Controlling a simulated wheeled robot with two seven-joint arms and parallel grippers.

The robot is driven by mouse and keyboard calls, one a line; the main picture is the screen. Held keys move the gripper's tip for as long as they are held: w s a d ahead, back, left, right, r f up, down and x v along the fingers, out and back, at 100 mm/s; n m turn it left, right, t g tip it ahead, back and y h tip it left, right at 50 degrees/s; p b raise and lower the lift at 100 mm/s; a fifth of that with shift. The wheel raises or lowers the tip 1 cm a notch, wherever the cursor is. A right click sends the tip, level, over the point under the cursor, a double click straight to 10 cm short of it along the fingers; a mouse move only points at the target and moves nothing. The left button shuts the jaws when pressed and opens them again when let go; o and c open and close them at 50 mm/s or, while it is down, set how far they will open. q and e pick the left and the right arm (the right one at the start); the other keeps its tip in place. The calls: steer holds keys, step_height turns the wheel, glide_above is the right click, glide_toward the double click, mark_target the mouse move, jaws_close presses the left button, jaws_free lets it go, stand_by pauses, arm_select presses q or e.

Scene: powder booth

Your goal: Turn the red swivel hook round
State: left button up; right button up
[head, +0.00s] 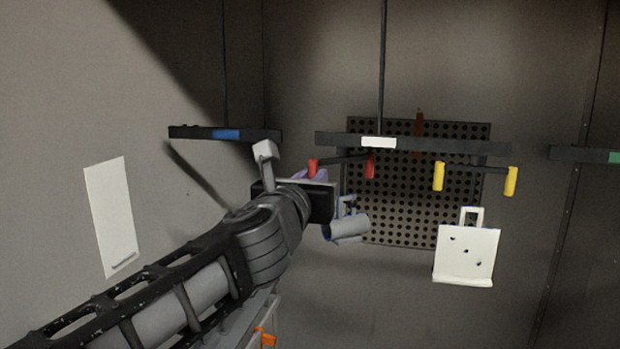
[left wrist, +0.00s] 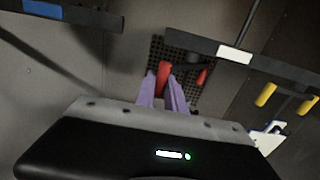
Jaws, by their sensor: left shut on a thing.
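The red swivel hook hangs under the dark overhead bar with the white label. Its dark arm has a red end (head: 370,165) at the right and another red end (head: 312,168) at the left. My left gripper (head: 318,178) reaches up to the left red end, partly hiding it. In the left wrist view its two purple fingers (left wrist: 163,95) are closed on either side of this red end (left wrist: 164,74), and the other red end (left wrist: 202,76) is free to the right. My right gripper is not in view.
A yellow-ended swivel hook (head: 439,177) is to the right, with a white plate (head: 466,252) hanging below. A grey cylinder (head: 347,227) hangs just right of my gripper. Overhead are a white-labelled bar (head: 455,146) and a blue-labelled bar (head: 190,132). A perforated panel (head: 400,225) is behind.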

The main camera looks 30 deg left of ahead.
arm_select(q)
steer(key=shift+s+d, duration=0.25)
steer(key=shift+d, duration=0.75)
steer(key=shift+d, duration=0.85)
steer(key=shift+w+d+b, duration=0.2)
steer(key=shift+d+b, duration=0.05)
steer(key=shift+d, duration=0.25)
steer(key=shift+w+d+b, duration=0.15)
steer(key=shift+d+b, duration=0.1)
steer(key=shift+d, duration=0.2)
